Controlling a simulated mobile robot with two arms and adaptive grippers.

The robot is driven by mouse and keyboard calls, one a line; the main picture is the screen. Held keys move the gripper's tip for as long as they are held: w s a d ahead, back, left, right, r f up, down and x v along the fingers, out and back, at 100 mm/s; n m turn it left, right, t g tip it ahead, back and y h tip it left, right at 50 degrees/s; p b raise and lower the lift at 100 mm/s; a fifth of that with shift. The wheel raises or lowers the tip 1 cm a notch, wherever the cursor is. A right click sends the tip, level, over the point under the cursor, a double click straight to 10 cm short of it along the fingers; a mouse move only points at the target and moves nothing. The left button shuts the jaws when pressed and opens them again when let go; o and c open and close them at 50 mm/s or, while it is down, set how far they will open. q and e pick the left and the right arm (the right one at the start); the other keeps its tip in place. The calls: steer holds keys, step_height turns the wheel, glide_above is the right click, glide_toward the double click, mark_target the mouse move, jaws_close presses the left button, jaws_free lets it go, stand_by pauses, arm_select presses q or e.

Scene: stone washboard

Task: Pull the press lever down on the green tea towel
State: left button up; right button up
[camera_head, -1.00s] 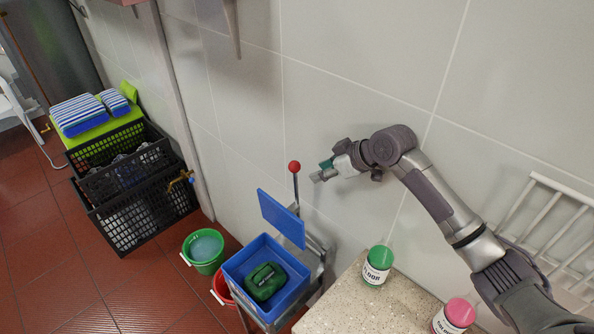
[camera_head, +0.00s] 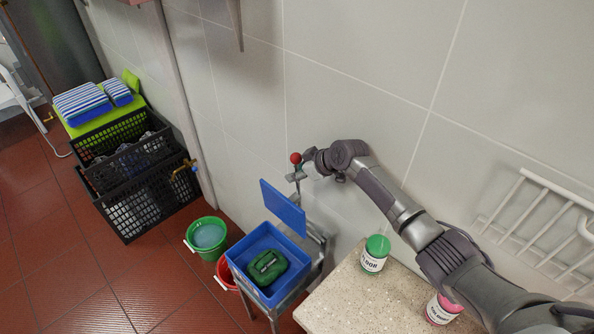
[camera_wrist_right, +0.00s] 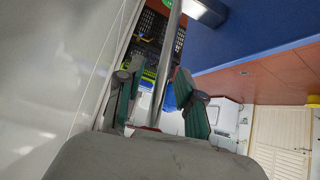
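The press lever is a thin metal rod with a red knob (camera_head: 295,158), standing upright behind the raised blue press plate (camera_head: 283,207). The folded green tea towel (camera_head: 266,267) lies in the blue tray (camera_head: 293,243) below the plate. My right gripper (camera_head: 298,176) is at the lever just below the knob. In the right wrist view its two green-padded fingers (camera_wrist_right: 153,88) are apart, with the metal rod (camera_wrist_right: 166,70) running between them. Neither pad clearly touches the rod. My left gripper is not in view.
A stone counter (camera_head: 335,305) with a green-lidded jar (camera_head: 374,255) and a pink-lidded jar (camera_head: 443,308) is below my right arm. A tiled wall (camera_head: 370,80) is close behind. A green bucket (camera_head: 207,236), a red bucket (camera_head: 225,271) and black crates (camera_head: 130,205) stand left.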

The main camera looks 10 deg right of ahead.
jaws_close()
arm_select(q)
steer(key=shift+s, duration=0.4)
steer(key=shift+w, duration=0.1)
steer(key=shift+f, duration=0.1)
